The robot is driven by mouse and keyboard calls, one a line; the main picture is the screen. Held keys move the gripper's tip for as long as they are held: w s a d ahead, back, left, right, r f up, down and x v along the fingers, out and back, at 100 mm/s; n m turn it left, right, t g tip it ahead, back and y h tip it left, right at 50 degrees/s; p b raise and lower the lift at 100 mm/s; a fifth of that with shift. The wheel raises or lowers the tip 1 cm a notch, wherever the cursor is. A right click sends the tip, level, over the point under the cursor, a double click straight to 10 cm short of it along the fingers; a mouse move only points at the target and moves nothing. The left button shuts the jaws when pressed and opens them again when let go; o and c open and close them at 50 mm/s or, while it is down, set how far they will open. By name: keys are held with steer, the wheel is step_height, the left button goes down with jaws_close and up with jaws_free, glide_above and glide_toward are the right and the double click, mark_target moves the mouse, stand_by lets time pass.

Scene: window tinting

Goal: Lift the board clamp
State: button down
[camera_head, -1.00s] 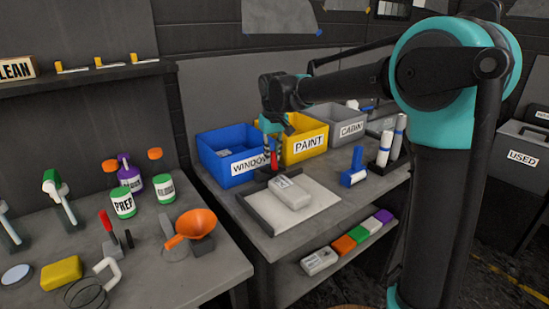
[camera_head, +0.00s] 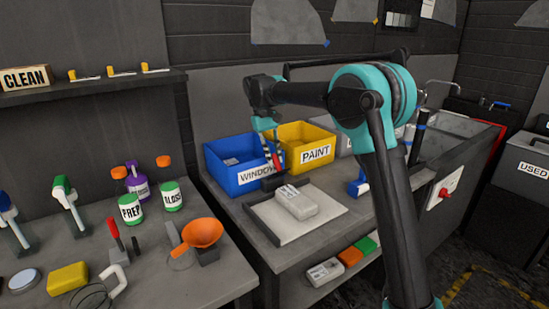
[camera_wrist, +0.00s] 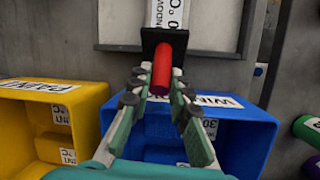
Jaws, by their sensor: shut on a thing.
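The board clamp has a red handle (camera_wrist: 163,66) and a black foot (camera_wrist: 164,40). In the head view, its black foot (camera_head: 271,183) is at the back left edge of the pale board (camera_head: 325,217), in front of the blue bin. My gripper (camera_wrist: 156,84) is shut on the red handle, one finger on each side. In the head view, my gripper (camera_head: 271,152) reaches down to the handle from above. I cannot tell whether the foot touches the board or bench.
A blue WINDOW bin (camera_head: 226,156) and a yellow PAINT bin (camera_head: 315,152) stand close behind the clamp. A pale labelled block (camera_head: 296,202) lies on the board. Another red-handled tool (camera_head: 114,232) stands on the left bench.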

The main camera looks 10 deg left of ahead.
steer(key=c, duration=1.4)
jaws_free()
steer(key=v, duration=1.2)
steer(key=shift+s, duration=0.1)
